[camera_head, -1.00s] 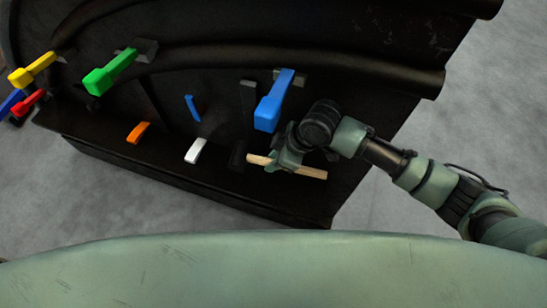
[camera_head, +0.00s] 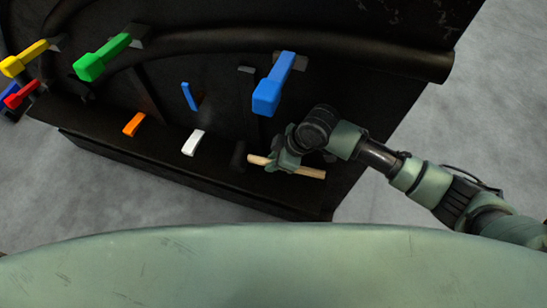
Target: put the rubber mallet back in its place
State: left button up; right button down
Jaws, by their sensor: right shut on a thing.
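The rubber mallet has a light wooden handle (camera_head: 312,172) and a black head (camera_head: 238,156) at its left end. It lies roughly level, low in front of the dark panel, just above or on its bottom ledge; I cannot tell which. My right gripper (camera_head: 284,161) is shut on the handle near its middle. The head is hard to make out against the dark ledge. My left gripper is not in view.
The dark panel (camera_head: 350,100) carries a large blue lever (camera_head: 272,90), a green lever (camera_head: 102,57), a yellow lever (camera_head: 25,58), a red lever (camera_head: 20,95) and a small blue one (camera_head: 190,97). An orange piece (camera_head: 134,124) and a white piece (camera_head: 195,139) sit low. Grey floor lies right.

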jog(key=shift+f+b, duration=2.15)
jog(key=shift+f, duration=1.6)
jog(key=c, duration=1.2)
grip_release()
jog(key=shift+o, duration=0.2)
jog(key=v, duration=0.7)
jog(key=shift+d+r, duration=0.2)
jog(key=shift+r, duration=0.1)
